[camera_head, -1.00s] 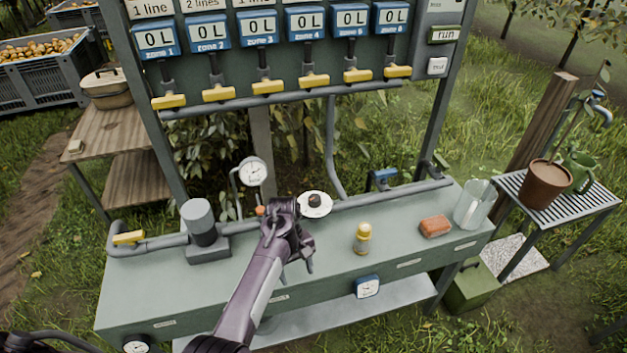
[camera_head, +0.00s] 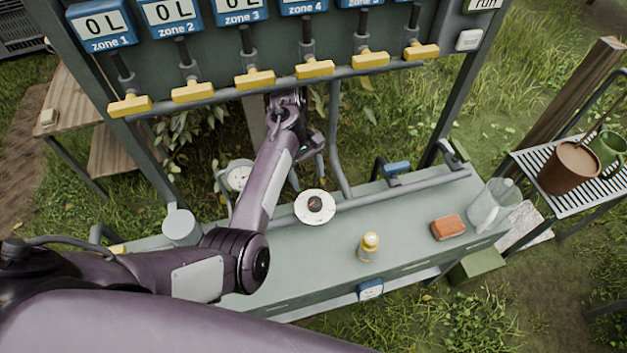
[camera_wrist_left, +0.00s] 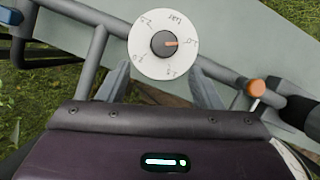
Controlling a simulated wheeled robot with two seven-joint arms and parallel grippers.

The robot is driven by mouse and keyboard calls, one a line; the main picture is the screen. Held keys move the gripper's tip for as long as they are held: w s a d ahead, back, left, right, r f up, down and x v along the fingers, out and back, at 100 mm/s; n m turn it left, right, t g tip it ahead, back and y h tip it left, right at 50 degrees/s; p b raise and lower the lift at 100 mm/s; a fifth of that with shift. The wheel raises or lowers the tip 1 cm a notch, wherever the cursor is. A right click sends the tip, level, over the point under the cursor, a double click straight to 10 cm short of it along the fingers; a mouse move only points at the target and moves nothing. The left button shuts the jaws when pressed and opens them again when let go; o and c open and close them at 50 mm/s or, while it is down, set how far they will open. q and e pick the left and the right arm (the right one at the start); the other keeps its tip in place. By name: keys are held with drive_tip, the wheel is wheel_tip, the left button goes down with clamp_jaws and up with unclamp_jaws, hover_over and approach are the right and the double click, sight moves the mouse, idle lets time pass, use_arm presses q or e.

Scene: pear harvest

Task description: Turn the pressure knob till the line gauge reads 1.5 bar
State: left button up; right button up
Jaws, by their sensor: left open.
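The pressure knob (camera_head: 315,204) is a dark knob on a round white dial at the bench's back pipe. In the left wrist view the knob (camera_wrist_left: 164,44) shows an orange mark pointing right; the dial's markings are too small to read. My left gripper (camera_head: 309,182) is open and empty, its fingers pointing down just behind the dial. In the left wrist view its fingertips (camera_wrist_left: 162,80) lie below and on either side of the dial, apart from the knob. The line gauge (camera_head: 238,177) is a white round face left of my arm, partly hidden; its reading is not legible.
Yellow valve handles (camera_head: 254,79) hang above the bench (camera_head: 330,245). A yellow-capped bottle (camera_head: 369,247), an orange-brown block (camera_head: 448,227) and a clear jug (camera_head: 493,205) stand to the right. An orange-tipped fitting (camera_wrist_left: 256,88) sits right of the dial in the wrist view.

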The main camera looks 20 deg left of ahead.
sight(314, 200)
use_arm(q)
drive_tip(key=s+d+f, duration=0.1)
drive_tip(key=s+f+p, duration=0.1)
drive_tip(key=shift+s+d+f, duration=0.25)
drive_tip(key=shift+d+f, duration=0.35)
drive_tip(key=shift+f, duration=0.7)
drive_tip(key=shift+d+f, duration=0.2)
drive_tip(key=shift+f, duration=0.7)
drive_tip(key=shift+s, duration=0.1)
drive_tip(key=shift+r, duration=0.1)
drive_tip(key=c, duration=1)
